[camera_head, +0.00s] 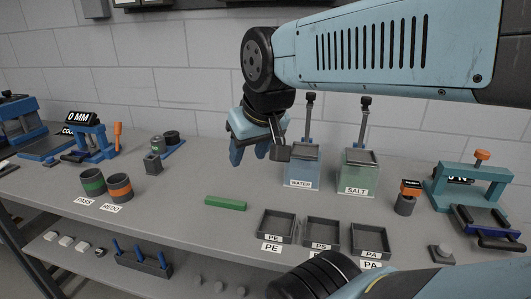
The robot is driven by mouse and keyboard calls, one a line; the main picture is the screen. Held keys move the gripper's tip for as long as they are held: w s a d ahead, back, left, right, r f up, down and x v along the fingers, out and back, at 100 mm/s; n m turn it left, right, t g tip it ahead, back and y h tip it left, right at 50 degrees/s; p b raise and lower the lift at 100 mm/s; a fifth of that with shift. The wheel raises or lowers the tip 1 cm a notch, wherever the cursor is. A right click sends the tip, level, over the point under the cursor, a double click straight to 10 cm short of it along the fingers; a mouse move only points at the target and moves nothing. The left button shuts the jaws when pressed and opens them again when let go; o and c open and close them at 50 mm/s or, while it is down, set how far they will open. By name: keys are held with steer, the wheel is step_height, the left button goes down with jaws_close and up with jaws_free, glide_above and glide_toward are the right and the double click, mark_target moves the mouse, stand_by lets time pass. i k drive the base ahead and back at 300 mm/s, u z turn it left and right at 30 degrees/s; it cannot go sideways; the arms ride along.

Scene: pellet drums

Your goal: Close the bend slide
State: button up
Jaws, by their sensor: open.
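No readable label names the bend slide, so I cannot tell for certain which fixture it is. A blue fixture (88,140) with a "0 MM" display and an orange upright handle stands at the left, its slide low at the front. A teal frame (480,185) with an orange knob stands at the right. Its slide (487,226) with a dark bar handle sticks out toward the front. My gripper (254,150) is open and empty, pointing down above the back middle of the bench, apart from both fixtures.
Water (301,172) and salt (358,178) tanks with upright rods stand right of my gripper. Another blue fixture (20,118) is far left.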

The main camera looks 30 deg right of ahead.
mark_target(480, 221)
steer(key=z, duration=0.05)
steer(key=k, duration=0.5)
steer(key=u, duration=0.05)
steer(key=i, duration=0.15)
steer(key=z, duration=2.8)
steer(key=k, duration=0.85)
steer(key=u, duration=0.2)
steer(key=i, duration=0.9)
